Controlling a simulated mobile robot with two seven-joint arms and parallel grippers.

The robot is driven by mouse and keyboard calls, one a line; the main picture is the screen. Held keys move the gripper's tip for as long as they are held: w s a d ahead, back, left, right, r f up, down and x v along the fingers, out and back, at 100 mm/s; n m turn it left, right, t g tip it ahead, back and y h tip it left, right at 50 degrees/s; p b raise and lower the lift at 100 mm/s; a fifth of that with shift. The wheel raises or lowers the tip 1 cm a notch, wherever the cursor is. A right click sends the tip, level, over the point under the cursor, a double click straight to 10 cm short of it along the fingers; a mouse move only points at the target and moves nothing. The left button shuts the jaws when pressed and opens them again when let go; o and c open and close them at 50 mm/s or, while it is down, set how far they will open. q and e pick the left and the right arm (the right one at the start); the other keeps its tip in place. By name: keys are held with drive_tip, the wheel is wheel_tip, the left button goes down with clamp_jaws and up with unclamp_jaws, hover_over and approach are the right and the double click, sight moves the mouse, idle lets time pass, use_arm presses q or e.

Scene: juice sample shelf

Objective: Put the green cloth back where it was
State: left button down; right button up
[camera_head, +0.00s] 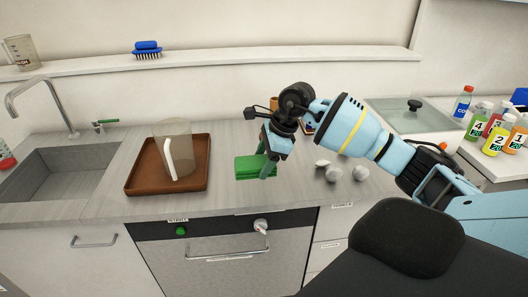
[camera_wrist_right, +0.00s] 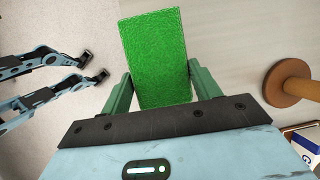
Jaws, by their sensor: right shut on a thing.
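The green cloth (camera_head: 252,168) is a folded, layered block over the worktop, right of the brown tray. My right gripper (camera_head: 268,168) reaches down at its right end. In the right wrist view the cloth (camera_wrist_right: 155,55) stretches out from between the two green fingers of my right gripper (camera_wrist_right: 158,92), which is shut on it. I cannot tell whether the cloth's underside touches the worktop. My left gripper (camera_wrist_right: 96,67) shows at the left of the right wrist view, its tips apart and empty, over the floor; it is outside the head view.
A brown tray (camera_head: 138,187) holds a clear jug (camera_head: 175,148). Several pale round objects (camera_head: 333,172) lie right of the cloth. A sink (camera_head: 50,166) is at the left and numbered bottles (camera_head: 496,138) are at the right. A brown knobbed object (camera_wrist_right: 289,84) stands near my right gripper.

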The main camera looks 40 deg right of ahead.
drive_tip(key=s+a+f+n+g+h, duration=0.1)
drive_tip(key=s+a+n+g, duration=0.2)
drive_tip(key=s+a+n, duration=0.4)
drive_tip(key=s+a+f+n+g+h, duration=0.1)
drive_tip(key=s+a+n+g, duration=0.3)
drive_tip(key=n, duration=1.2)
drive_tip(key=s+a+f, duration=0.1)
drive_tip(key=s+a, duration=0.2)
drive_tip(key=a, duration=0.3)
drive_tip(key=shift+f+n+g, duration=0.3)
